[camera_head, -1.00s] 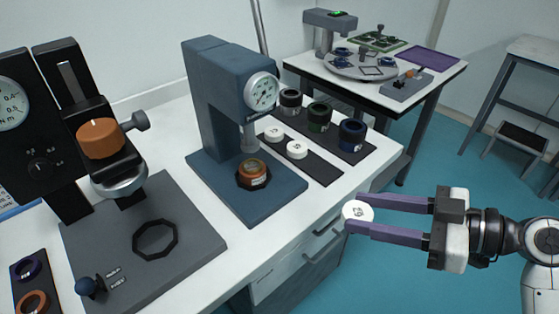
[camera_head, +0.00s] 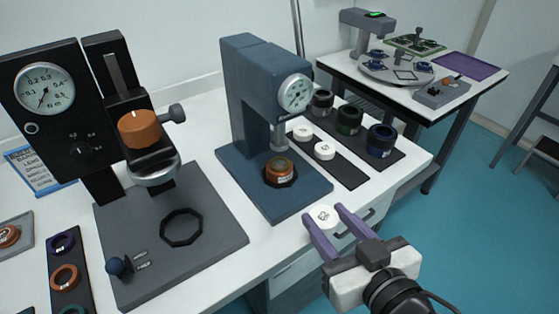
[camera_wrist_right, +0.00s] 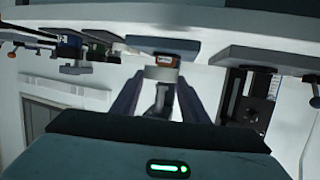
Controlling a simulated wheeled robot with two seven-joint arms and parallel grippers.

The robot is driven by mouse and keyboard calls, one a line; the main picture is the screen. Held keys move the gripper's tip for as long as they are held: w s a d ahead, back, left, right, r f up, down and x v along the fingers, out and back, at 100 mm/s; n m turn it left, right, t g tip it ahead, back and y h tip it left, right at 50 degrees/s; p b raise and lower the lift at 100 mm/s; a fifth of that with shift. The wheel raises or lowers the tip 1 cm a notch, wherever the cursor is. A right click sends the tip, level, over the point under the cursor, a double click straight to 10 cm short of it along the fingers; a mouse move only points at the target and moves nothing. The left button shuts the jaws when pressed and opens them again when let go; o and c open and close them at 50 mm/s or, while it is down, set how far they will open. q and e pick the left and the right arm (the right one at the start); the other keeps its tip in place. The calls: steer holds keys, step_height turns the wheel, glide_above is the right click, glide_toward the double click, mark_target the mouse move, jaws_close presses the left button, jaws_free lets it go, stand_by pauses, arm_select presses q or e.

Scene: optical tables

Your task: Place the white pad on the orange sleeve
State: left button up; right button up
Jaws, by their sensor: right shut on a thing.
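The white pad (camera_head: 323,217) is a small round disc with a dark mark on its top. My right gripper (camera_head: 330,219) is shut on it, one purple finger on each side, in front of the blue press. In the right wrist view the pad (camera_wrist_right: 160,73) shows between the fingertips. The orange sleeve (camera_head: 279,170) sits in a black octagonal ring on the base of the blue press, under its plunger. It also shows in the right wrist view (camera_wrist_right: 165,60), beyond the pad. The pad is apart from the sleeve. My left gripper is not in view.
The blue press (camera_head: 255,110) with its dial overhangs the sleeve. Two white pads (camera_head: 325,150) lie on a dark mat to its right, by several dark cylinders. A black gauge stand (camera_head: 60,110) is at left. Rings lie on a dark strip (camera_head: 60,250).

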steer(key=shift+s+a+r, duration=0.4)
steer(key=shift+a+r, duration=0.3)
steer(key=shift+r, duration=0.05)
steer(key=p, duration=0.2)
glide_toward(283, 169)
steer(key=w, duration=0.1)
steer(key=w+a+r, duration=0.1)
steer(key=w, duration=0.2)
steer(key=shift+w+a+r, duration=0.15)
steer(key=shift+a+r, duration=0.05)
steer(key=shift+a, duration=0.15)
steer(key=w, duration=0.1)
steer(key=w+a, duration=0.1)
steer(key=w, duration=0.1)
steer(key=w+a, duration=0.1)
steer(key=shift+w, duration=0.4)
steer(key=shift+f, duration=0.7)
steer(key=shift+s+d+f, duration=0.1)
steer(key=shift+f, duration=0.05)
steer(key=o, duration=1)
steer(key=shift+o, duration=0.2)
steer(key=v, duration=1.2)
